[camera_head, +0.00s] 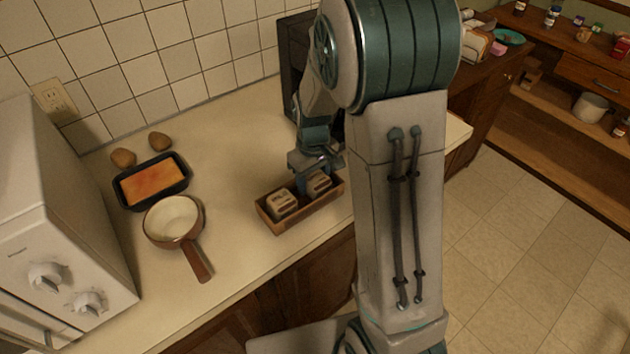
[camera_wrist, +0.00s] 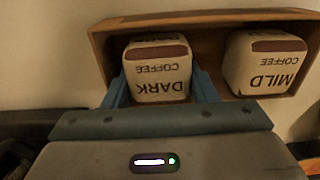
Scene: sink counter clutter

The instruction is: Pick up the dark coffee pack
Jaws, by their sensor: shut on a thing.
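The dark coffee pack (camera_wrist: 158,72), a pale block with a brown band and the printed words DARK COFFEE, shows upside down in the wrist view. My gripper (camera_wrist: 160,88) has one blue finger on each side of it and is shut on it. In the head view my gripper (camera_head: 314,170) reaches down from above onto this pack (camera_head: 320,183) at the right end of a brown wooden box (camera_head: 297,222). The pack is in or just above the box; I cannot tell whether it touches the bottom. My gripper partly hides it.
The mild coffee pack (camera_wrist: 265,64) sits beside it in the box, also at the left end in the head view (camera_head: 281,203). A saucepan (camera_head: 173,220), a loaf in a dark pan (camera_head: 152,184) and a white appliance (camera_head: 60,220) stand left. Counter between is clear.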

